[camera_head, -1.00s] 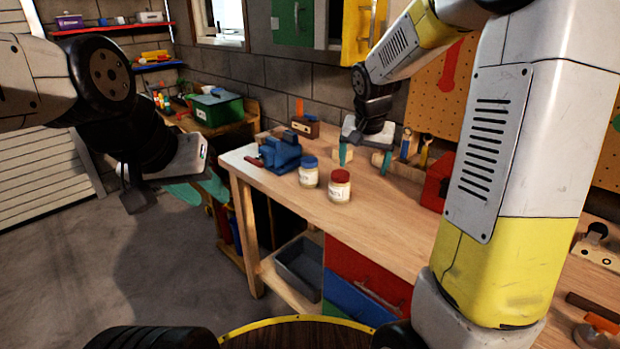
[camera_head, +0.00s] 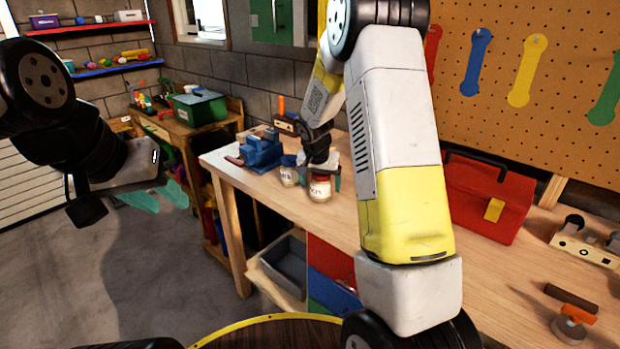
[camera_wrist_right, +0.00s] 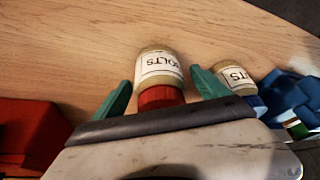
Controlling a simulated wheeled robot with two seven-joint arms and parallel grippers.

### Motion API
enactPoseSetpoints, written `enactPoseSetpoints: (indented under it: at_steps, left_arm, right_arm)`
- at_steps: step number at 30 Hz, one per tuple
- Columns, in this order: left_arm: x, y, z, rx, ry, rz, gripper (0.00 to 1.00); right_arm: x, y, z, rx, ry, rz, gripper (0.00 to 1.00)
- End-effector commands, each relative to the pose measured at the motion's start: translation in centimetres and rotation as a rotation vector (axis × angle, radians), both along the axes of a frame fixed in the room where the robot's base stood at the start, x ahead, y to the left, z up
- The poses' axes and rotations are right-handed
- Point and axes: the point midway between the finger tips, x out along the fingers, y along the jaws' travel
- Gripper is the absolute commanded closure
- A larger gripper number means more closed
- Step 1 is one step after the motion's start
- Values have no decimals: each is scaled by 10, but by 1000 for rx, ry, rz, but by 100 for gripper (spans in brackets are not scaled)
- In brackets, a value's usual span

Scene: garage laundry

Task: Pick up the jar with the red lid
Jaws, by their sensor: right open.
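The jar with the red lid (camera_head: 320,190) stands upright on the workbench (camera_head: 290,203). In the right wrist view the same jar (camera_wrist_right: 160,66) shows a white label and a red lid. My right gripper (camera_wrist_right: 161,80) is open there, with one teal finger on each side of the lid; gaps show between fingers and lid. In the head view my right gripper (camera_head: 320,172) is at the jar, partly hidden by its own wrist. My left gripper (camera_head: 157,198) is open and empty over the floor at the left.
A blue-lidded jar (camera_head: 289,177) stands close to the left of the red-lidded one, near the right gripper's finger in the wrist view. A blue vise (camera_head: 262,150) is behind it. A red toolbox (camera_head: 485,200) stands further right. Bare bench lies between.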

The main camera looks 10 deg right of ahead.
Motion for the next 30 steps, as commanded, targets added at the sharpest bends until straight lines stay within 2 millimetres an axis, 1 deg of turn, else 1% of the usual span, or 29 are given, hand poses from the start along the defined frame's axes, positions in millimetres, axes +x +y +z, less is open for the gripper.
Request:
enactPoseSetpoints:
  at_steps: [7,8,12,14,15,17,18,20,26,30]
  left_arm:
    - [0,0,0,0,0,0,64]
    - [0,0,0,0,0,0,64]
    - [0,0,0,0,0,0,64]
    - [0,0,0,0,0,0,64]
    - [0,0,0,0,0,0,64]
    - [0,0,0,0,0,0,64]
    - [0,0,0,0,0,0,64]
    - [0,0,0,0,0,0,64]
    - [0,0,0,0,0,0,64]
    - [0,0,0,0,0,0,64]
  right_arm:
    - [1,-1,-2,0,-1,-1,15]
    - [1,-1,-2,0,-1,-1,19]
    - [1,-1,-2,0,0,-1,47]
    - [1,-1,-2,0,-1,-1,58]
    - [1,-1,-2,0,-1,-1,66]
    - [1,0,-1,0,-1,-1,78]
    - [1,0,-1,0,-1,-1,86]
    - [1,0,-1,0,-1,-1,97]
    - [1,0,-1,0,-2,-1,97]
    - [2,0,3,1,-4,-1,97]
